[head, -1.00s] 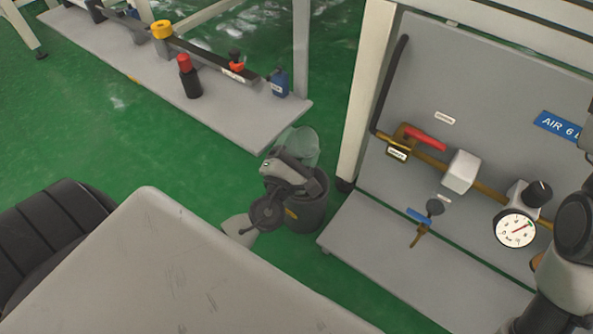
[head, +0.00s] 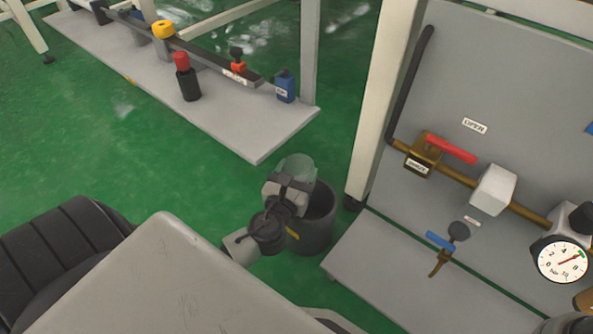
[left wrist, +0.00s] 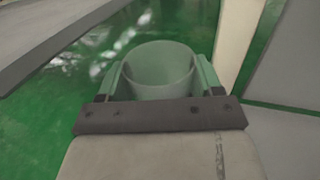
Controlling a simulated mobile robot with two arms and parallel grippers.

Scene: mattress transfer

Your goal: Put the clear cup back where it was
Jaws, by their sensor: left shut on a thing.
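The clear cup (head: 299,166) is a see-through, open-topped cup. It is in my left gripper (head: 291,183), which is shut on it and holds it up in front of me. In the left wrist view the cup (left wrist: 160,72) stands between the two greenish fingers, its round mouth facing up and green floor around it. In the head view my gripper and wrist partly cover a dark grey bin (head: 318,232) on the floor; the cup appears just above and left of its rim. My right gripper is not in view.
A low grey platform (head: 255,145) behind carries a red-capped black bottle (head: 187,80) and a blue container (head: 285,86). At right stands a grey panel (head: 520,90) with pipes, a red-handled valve (head: 450,149) and a gauge (head: 562,262). Green floor lies open at left.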

